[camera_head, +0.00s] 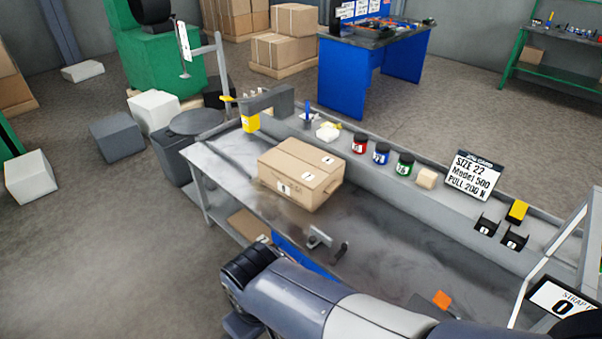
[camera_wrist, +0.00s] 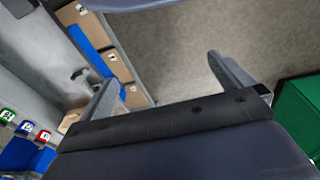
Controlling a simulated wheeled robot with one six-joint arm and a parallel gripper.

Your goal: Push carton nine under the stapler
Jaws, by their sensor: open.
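A brown taped carton (camera_head: 300,178) with white labels sits on the grey bench in the head view. Its number is too small to read surely. A grey arm with a yellow head (camera_head: 251,122), which looks like the stapler, stands at the bench's far left end. The carton is apart from it, to its right and nearer. My gripper (camera_wrist: 160,70) shows in the wrist view with two grey fingers wide apart and nothing between them.
Red (camera_head: 360,143), blue (camera_head: 381,153) and green (camera_head: 405,164) jars line the bench's back ledge, with a sign (camera_head: 473,175) to their right. The bench top (camera_head: 390,235) right of the carton is mostly clear.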

